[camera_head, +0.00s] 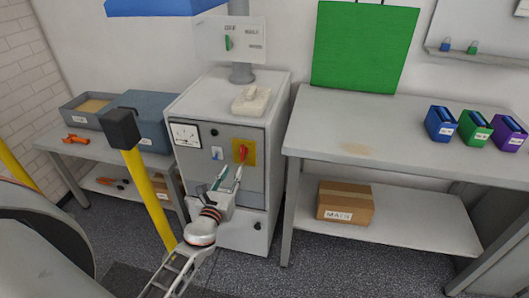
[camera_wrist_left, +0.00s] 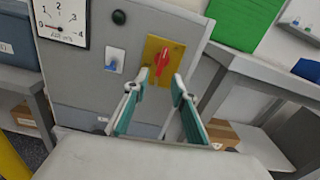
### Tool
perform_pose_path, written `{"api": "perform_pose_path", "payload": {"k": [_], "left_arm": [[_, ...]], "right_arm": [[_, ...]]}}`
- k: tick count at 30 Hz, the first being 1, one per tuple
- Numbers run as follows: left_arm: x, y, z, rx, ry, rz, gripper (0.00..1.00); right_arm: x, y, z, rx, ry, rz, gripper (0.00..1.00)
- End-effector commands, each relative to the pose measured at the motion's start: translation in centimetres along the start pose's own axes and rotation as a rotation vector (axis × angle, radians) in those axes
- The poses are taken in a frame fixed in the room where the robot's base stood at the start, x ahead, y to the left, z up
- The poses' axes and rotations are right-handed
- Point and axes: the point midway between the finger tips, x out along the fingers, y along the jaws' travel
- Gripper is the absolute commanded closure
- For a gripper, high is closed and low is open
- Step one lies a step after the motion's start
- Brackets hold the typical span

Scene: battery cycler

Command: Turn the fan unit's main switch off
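The main switch is a red rotary handle (camera_head: 242,152) on a yellow plate (camera_head: 248,160), on the front of the grey cabinet (camera_head: 190,105). In the left wrist view the red handle (camera_wrist_left: 163,62) stands tilted, its upper end leaning right, on the yellow plate (camera_wrist_left: 172,54). My left gripper (camera_head: 229,172) is in front of the cabinet face, just below the handle. In the left wrist view its fingers (camera_wrist_left: 160,84) are apart, with the handle's lower end between and beyond the tips; contact cannot be told. My right gripper is not in view.
The panel also carries a dial gauge (camera_head: 186,134) and a small blue toggle (camera_head: 217,153). A yellow post (camera_head: 148,200) with a dark cap stands left of my arm. A workbench (camera_head: 400,130) stands right of the cabinet, with a cardboard box (camera_head: 345,202) on its lower shelf.

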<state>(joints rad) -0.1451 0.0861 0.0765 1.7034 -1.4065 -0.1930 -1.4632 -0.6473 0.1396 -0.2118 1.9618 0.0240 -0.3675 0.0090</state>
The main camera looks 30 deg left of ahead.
Motion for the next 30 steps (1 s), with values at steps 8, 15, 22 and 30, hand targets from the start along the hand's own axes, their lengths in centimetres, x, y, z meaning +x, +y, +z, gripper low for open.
{"api": "perform_pose_path", "payload": {"k": [8, 15, 22, 30], "left_arm": [[1.9, 0.3, 0.7, 0.082, -0.015, 0.005, 0.74], [5.7, 0.3, 0.8, 0.079, -0.015, 0.005, 0.74], [8.0, 0.3, 0.7, 0.078, -0.014, 0.004, 0.74], [8.3, 0.3, 0.7, 0.078, -0.013, 0.004, 0.74]], "right_arm": [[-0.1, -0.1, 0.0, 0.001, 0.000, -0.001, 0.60], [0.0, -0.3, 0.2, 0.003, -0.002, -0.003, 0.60], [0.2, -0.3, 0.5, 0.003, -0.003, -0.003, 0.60], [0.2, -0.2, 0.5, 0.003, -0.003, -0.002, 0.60]]}}
